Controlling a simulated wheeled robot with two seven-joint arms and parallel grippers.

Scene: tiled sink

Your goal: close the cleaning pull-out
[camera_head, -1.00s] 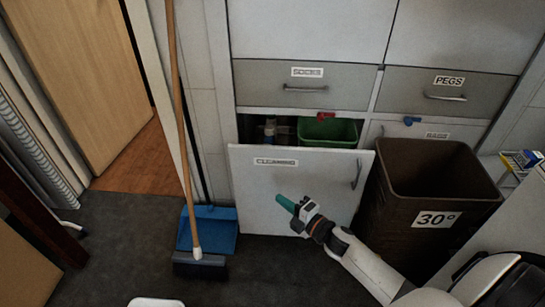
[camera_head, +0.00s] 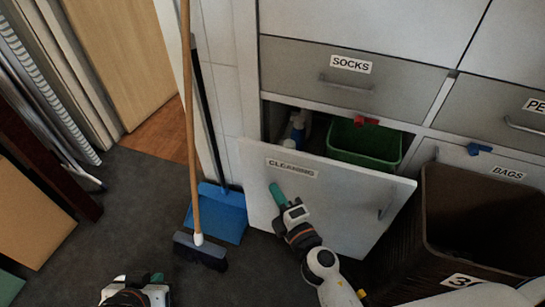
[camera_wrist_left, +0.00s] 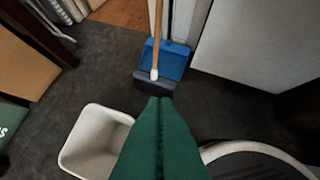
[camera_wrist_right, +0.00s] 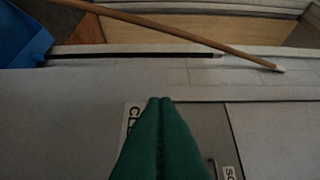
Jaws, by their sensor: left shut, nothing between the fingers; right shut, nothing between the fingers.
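The cleaning pull-out (camera_head: 340,203) is a white front with a CLEANING label, standing open below the socks drawer. A green bin (camera_head: 363,143) and bottles (camera_head: 295,130) show in the gap behind it. My right gripper (camera_head: 278,193) is shut and empty, in front of the white front near its label; I cannot tell whether it touches. In the right wrist view its green fingers (camera_wrist_right: 160,140) are together beside the label. My left gripper (camera_head: 135,290) is low at the bottom left of the head view. In the left wrist view its fingers (camera_wrist_left: 160,140) are shut and empty above the floor.
A brown hamper (camera_head: 480,215) stands right of the pull-out. A broom (camera_head: 196,200) and blue dustpan (camera_head: 222,212) stand to its left. A white bin (camera_wrist_left: 95,140) is on the floor near my left gripper. Dark floor lies clear between.

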